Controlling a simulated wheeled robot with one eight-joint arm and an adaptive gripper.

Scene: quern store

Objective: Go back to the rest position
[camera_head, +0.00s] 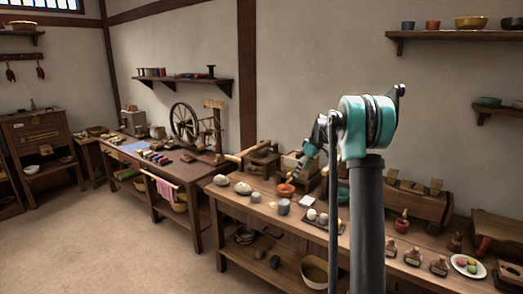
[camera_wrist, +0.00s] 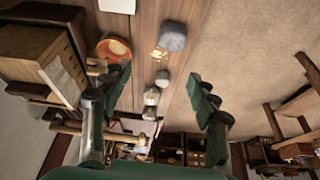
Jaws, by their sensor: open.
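My gripper (camera_wrist: 160,88) is open in the wrist view, its two dark green fingers spread apart with nothing held between them. In the head view my teal arm stands tall in front of the right-hand workbench (camera_head: 264,188), and my gripper (camera_head: 308,156) shows partly beside it, tilted down above the bench. An orange bowl (camera_wrist: 104,44) lies by the left finger in the wrist view; the same bowl (camera_head: 286,191) shows below the gripper in the head view. A grey block (camera_wrist: 173,36) and pale stones (camera_wrist: 162,77) show beyond and between the fingers.
A wooden box (camera_wrist: 36,57) is close to the left finger. A dark tray (camera_head: 325,223) with pale round pieces and a plate of coloured balls (camera_head: 467,266) stand on the bench. A spinning wheel (camera_head: 184,120) stands further left. The floor (camera_head: 110,240) at left is clear.

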